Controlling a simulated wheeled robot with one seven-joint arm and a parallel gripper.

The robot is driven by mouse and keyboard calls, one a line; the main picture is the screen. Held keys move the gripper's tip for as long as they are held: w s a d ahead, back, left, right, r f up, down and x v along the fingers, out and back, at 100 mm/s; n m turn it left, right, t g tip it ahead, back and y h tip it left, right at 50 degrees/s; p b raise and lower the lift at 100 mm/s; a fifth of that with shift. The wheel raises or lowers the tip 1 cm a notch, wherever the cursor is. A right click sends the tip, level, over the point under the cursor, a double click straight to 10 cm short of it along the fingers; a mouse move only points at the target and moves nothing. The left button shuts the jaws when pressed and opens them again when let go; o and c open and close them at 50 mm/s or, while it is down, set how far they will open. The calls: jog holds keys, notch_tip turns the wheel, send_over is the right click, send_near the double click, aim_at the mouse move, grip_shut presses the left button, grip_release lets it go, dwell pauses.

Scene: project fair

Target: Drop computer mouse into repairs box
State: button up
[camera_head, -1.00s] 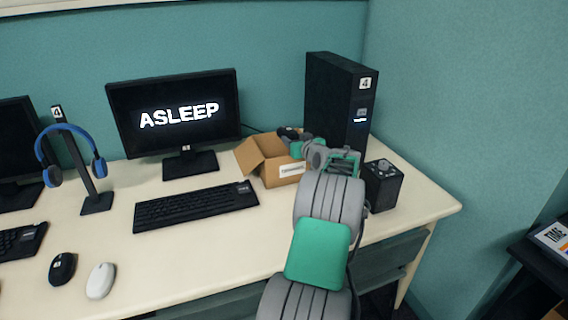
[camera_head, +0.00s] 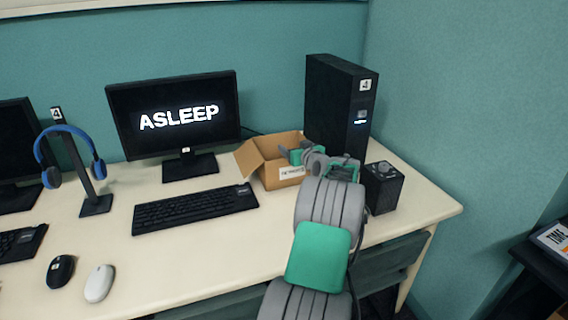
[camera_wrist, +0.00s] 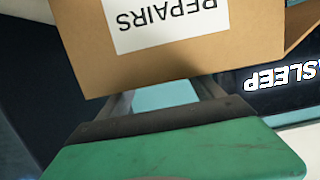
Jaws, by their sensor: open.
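The repairs box (camera_head: 269,180) is an open brown cardboard carton on the desk, between the monitor and the black tower. Its white label reads REPAIRS, upside down, in the wrist view (camera_wrist: 252,42). My gripper (camera_head: 292,155) is over the box's opening, with its jaws apart and nothing visible between them. In the wrist view the jaws (camera_wrist: 163,97) show beside the labelled wall. The inside of the box is hidden, and no mouse shows in it. A black mouse (camera_head: 61,270) and a white mouse (camera_head: 99,284) lie at the desk's front left.
A black keyboard (camera_head: 195,208) lies left of the box, before the ASLEEP monitor (camera_head: 175,112). The black tower (camera_head: 335,105) stands behind my gripper, and a black cube (camera_head: 384,188) stands to its right. Blue headphones (camera_head: 70,140) hang on a stand at left.

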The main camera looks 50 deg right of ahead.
jog(key=v, duration=0.7)
jog(key=shift+s, duration=0.35)
jog(key=shift+a+r, duration=0.1)
jog(key=shift+a, duration=0.05)
